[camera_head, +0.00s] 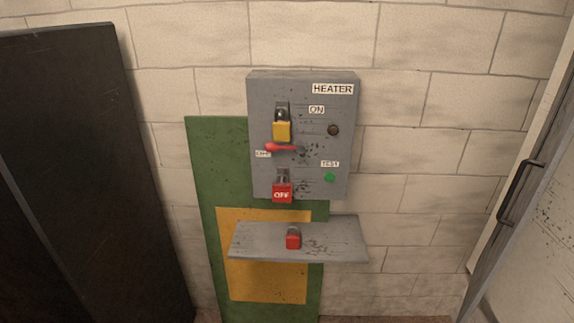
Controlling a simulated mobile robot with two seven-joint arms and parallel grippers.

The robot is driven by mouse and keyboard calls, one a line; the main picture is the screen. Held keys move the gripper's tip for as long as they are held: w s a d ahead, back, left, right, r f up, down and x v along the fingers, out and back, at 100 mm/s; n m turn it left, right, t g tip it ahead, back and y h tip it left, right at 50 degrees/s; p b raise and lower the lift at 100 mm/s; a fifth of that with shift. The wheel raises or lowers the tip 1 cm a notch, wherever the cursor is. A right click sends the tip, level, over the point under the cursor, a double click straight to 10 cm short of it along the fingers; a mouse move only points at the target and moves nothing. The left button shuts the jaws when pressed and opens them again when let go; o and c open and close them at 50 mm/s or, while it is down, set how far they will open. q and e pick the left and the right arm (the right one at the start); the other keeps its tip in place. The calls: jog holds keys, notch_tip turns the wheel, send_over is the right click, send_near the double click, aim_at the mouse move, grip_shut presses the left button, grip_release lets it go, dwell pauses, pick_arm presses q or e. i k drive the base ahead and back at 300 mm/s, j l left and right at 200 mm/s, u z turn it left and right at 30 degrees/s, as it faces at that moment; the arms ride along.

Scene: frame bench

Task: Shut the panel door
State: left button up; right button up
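A grey box labelled HEATER (302,135) is fixed to the wall, and I see no swung-out door on its front. At the right edge is a pale door-like panel (545,215) with a grey edge and a black bar handle (521,190). At the left stands a large dark flat panel (85,170). I cannot tell for certain which of these is the panel door, or how far it stands open. Neither of my grippers is in view.
The box carries a red lever (281,147), a yellow padlock (281,131) and a red OFF padlock (282,193). Below it a grey shelf (340,242) juts out with another red padlock (293,239). Green (200,150) and yellow (265,285) boards are behind. The brick wall right of the box is bare.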

aim_at(533, 175)
jog(key=i+j, duration=0.1)
jog(key=i, duration=0.45)
jog(key=i+z, duration=0.15)
jog(key=z, duration=0.2)
jog(key=i+j+z, duration=0.1)
jog(key=z, duration=0.25)
jog(key=i+j+z, duration=0.1)
jog(key=z, duration=1.2)
